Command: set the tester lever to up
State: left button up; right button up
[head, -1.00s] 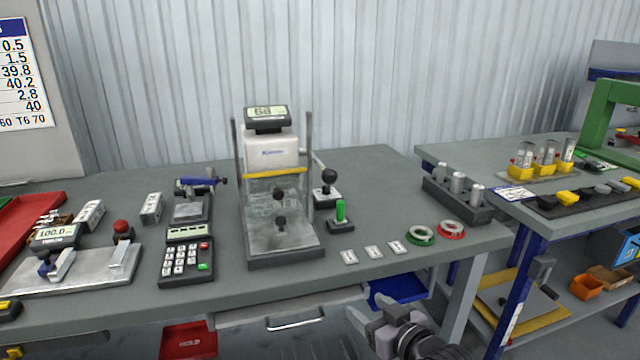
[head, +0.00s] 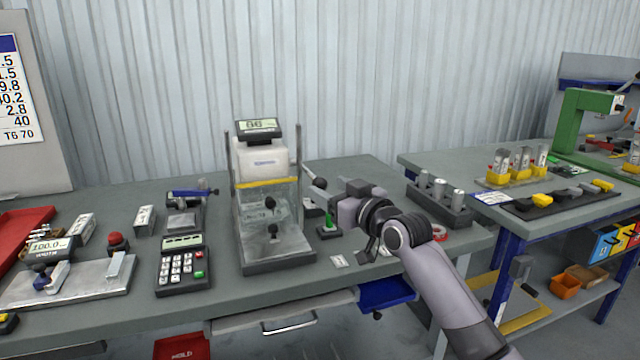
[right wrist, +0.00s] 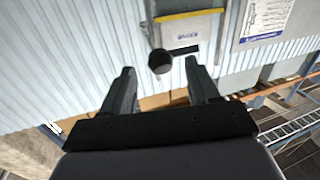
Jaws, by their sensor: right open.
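The tester (head: 262,160) stands on the grey bench with a display on top and a clear front guard. Its lever (head: 311,174) sticks out from the right side and slopes down to a black ball knob (head: 320,184). The knob also shows in the right wrist view (right wrist: 160,61). My right gripper (head: 334,203) is beside the knob, to its right. In the right wrist view its two fingers are apart and empty, with the knob ahead of the gap between their tips (right wrist: 161,75). Contact with the knob cannot be seen. My left gripper is not in view.
A keypad unit (head: 181,266) is left of the tester. A block with metal cylinders (head: 440,200) is to the right. An open blue drawer (head: 388,293) hangs under the bench's front edge.

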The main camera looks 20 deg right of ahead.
aim_at(325, 187)
jog(key=shift+x, duration=2.05)
grip_shut()
